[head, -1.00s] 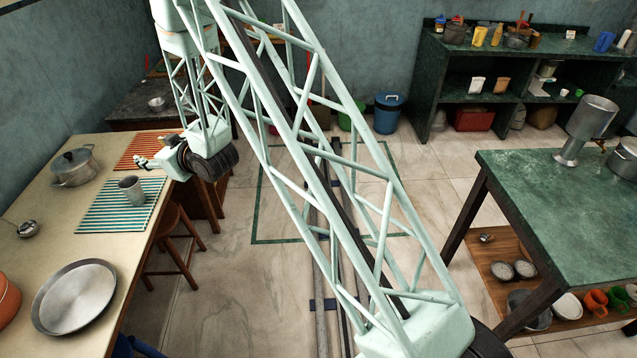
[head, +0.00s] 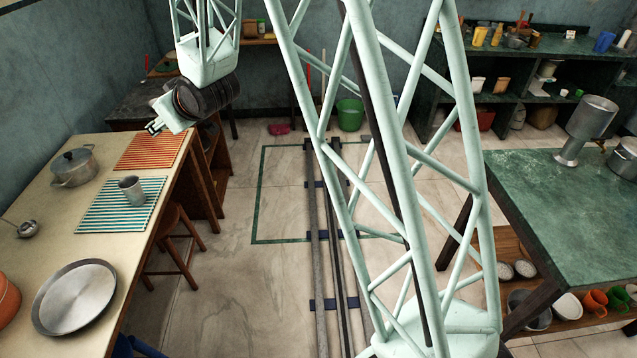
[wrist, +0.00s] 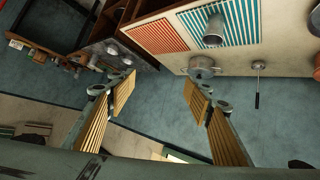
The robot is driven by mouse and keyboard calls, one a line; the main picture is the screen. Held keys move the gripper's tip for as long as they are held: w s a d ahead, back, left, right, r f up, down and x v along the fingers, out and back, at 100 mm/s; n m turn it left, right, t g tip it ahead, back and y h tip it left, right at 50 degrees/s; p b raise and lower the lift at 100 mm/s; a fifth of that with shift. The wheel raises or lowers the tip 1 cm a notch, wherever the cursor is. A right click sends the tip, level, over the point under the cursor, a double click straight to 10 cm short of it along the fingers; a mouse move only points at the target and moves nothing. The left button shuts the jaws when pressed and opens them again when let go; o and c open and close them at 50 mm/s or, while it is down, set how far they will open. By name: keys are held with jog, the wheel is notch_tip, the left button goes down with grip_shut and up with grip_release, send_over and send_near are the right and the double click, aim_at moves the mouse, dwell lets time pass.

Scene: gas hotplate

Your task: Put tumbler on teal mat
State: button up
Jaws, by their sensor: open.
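The tumbler (head: 131,189), a grey metal cup, stands upright on the teal striped mat (head: 99,214) on the cream table at the left. In the wrist view the tumbler (wrist: 214,28) also shows on the teal mat (wrist: 246,14). My gripper (head: 153,127) is raised above the far end of the table, beyond the tumbler and apart from it, over the area of the orange striped mat. In the wrist view its fingers (wrist: 160,90) are spread apart with nothing between them.
The orange mat (head: 150,150) lies behind the teal mat. A lidded pot (head: 73,168) stands left of the mats, a ladle (head: 28,228) lies near the left edge, and a large round pan (head: 75,301) lies in front. A stool (head: 172,245) stands beside the table.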

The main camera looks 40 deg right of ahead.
jog(key=s+d+r+m+g+h, duration=0.15)
jog(key=s+r, duration=0.25)
jog(key=s, duration=0.4)
jog(key=s+d+r+g, duration=0.1)
jog(key=s+d+r, duration=0.25)
jog(key=s, duration=0.45)
jog(key=s+d+r+m+g+h, duration=0.1)
jog(key=s+d+r, duration=0.1)
jog(key=s+r, duration=0.4)
jog(key=s+d+r+m+g, duration=0.1)
jog(key=s+g, duration=0.3)
jog(key=s, duration=3.2)
jog(key=shift+d+r+m, duration=0.15)
jog(key=shift+r+m, duration=0.05)
jog(key=shift+m, duration=0.15)
